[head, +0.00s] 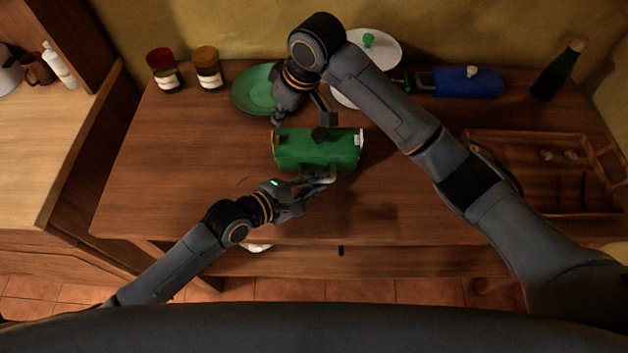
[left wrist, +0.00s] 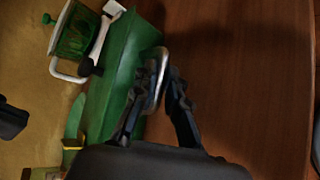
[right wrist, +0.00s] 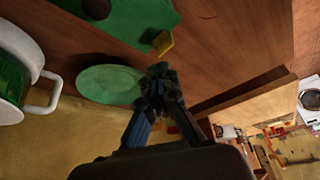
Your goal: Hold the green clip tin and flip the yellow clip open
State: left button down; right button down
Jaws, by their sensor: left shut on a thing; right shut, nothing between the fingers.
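The green clip tin (head: 315,152) lies on the wooden counter, with a dark knob (head: 320,134) on top. A yellow clip (head: 275,141) is at its left end and a white clip (head: 359,140) at its right end. My left gripper (head: 325,178) is shut on the tin's metal handle (left wrist: 159,70) at the near side. My right gripper (head: 278,119) is shut and empty, just behind the tin's left end. In the right wrist view its tips (right wrist: 160,80) are close to the yellow clip (right wrist: 162,43) but look apart from it. Whether the clip is open I cannot tell.
A green plate (head: 255,90) and two jars (head: 207,68) stand behind on the left. A white pot with a green knob (head: 369,40) is behind my right arm. A blue tin (head: 468,82), a bottle (head: 558,72) and a wooden tray (head: 530,142) are on the right.

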jog(key=shift+f, duration=2.6)
jog(key=shift+a, duration=0.25)
jog(key=a, duration=0.2)
jog(key=shift+a, duration=0.4)
notch_tip(320, 180, up, 7)
send_over(276, 138)
jog(key=s+a, duration=0.1)
jog(key=a, duration=0.1)
jog(key=shift+a, duration=0.1)
dwell(0.6)
